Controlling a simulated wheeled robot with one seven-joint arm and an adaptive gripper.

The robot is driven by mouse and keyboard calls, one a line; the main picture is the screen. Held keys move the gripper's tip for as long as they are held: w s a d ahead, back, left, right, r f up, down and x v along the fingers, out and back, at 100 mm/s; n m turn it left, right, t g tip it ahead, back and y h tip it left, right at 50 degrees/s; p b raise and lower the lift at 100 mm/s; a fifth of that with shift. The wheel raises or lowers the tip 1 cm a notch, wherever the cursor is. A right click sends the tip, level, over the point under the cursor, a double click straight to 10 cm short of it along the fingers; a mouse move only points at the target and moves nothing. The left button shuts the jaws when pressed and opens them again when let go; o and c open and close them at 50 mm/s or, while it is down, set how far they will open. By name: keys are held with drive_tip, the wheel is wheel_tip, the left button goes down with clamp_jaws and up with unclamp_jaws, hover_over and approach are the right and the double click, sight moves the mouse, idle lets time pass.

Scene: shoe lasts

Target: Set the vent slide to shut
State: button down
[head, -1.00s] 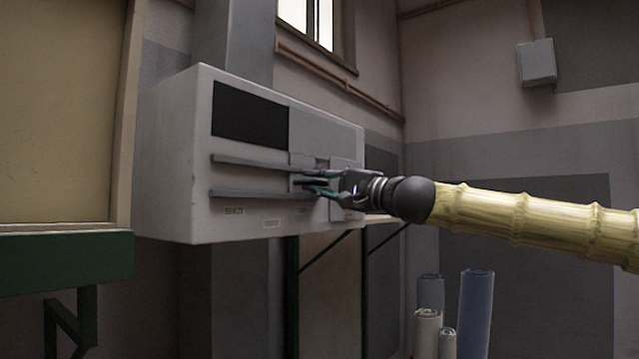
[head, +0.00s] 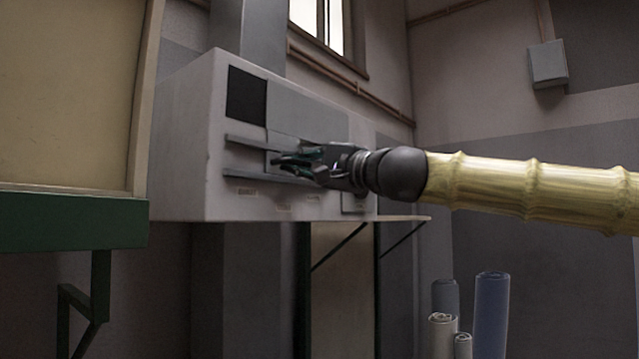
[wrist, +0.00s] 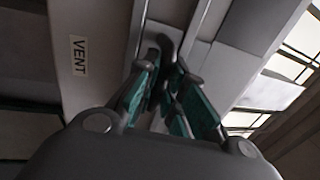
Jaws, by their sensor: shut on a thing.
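The vent box (head: 185,150) is a pale cabinet on the wall in the head view. A dark opening (head: 246,96) shows at the left of its front face. The grey vent slide (head: 305,108) covers the face right of that opening, so the opening is partly uncovered. My gripper (head: 282,162) is at the slide's lower part, between two rails, shut on its grip. The grip is mostly hidden by the fingers. In the wrist view the teal-padded fingers (wrist: 170,75) close around a dark grip, beside a VENT label (wrist: 79,56).
Two horizontal rails, the upper (head: 245,142) and the lower (head: 252,179), run along the box front. A green-edged bench or board (head: 70,220) stands at the left. A wooden shelf (head: 405,218) lies below right. Several rolls (head: 491,310) stand lower right.

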drive_tip(key=s+a+b, duration=0.1)
drive_tip(key=s, duration=0.1)
drive_tip(key=s+a+b, duration=0.1)
drive_tip(key=s+a, duration=0.3)
drive_tip(key=s, duration=0.1)
drive_tip(key=shift+s+a+b, duration=0.1)
drive_tip(key=shift+a+b, duration=0.05)
drive_tip(key=shift+b, duration=0.25)
drive_tip(key=c, duration=1.5)
unclamp_jaws()
drive_tip(key=shift+a, duration=0.1)
drive_tip(key=v, duration=1.2)
drive_tip(key=shift+f, duration=0.1)
